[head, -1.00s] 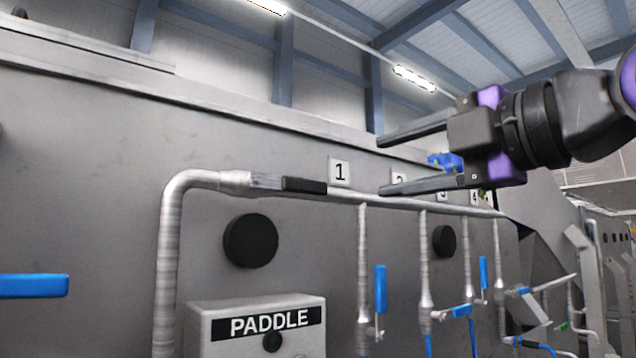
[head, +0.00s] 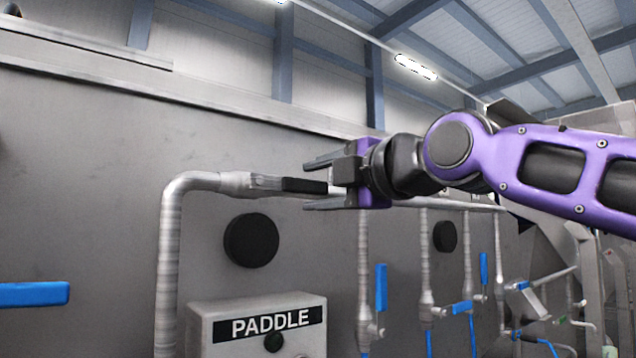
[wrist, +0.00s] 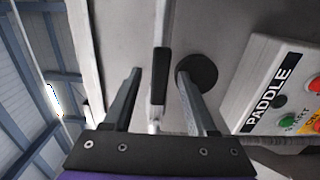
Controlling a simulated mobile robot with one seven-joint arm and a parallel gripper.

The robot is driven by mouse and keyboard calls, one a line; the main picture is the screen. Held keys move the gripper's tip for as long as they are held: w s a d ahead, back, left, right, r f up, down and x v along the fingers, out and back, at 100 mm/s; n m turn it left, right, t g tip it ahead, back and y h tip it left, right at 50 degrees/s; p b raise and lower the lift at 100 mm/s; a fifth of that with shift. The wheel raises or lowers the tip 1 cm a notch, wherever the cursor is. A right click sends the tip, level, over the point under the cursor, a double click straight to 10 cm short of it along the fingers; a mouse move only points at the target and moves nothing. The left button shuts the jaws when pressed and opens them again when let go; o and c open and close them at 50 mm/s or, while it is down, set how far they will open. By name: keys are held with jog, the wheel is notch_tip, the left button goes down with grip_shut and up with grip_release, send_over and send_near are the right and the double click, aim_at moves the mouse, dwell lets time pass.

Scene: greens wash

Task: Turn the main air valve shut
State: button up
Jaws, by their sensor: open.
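The main air valve's black lever handle (head: 304,185) lies along the horizontal grey pipe on the wall, level with the run of the pipe. It also shows in the wrist view (wrist: 160,76), lined up between my two fingers. My gripper (head: 306,187) is open and empty, coming from the right, with one finger above and one below the handle's line in the head view. The wrist view shows the gripper (wrist: 159,74) with a gap on both sides of the handle. I cannot tell how far the fingertips are from the handle in depth.
A grey PADDLE control box (head: 257,325) is below the pipe. A black round knob (head: 251,240) sits on the wall. Several blue-handled valves (head: 381,287) hang on drop pipes to the right. A blue bar (head: 33,293) is at the left edge.

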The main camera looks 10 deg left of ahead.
jog(key=shift+c, duration=0.3)
grip_shut()
dwell(1.1)
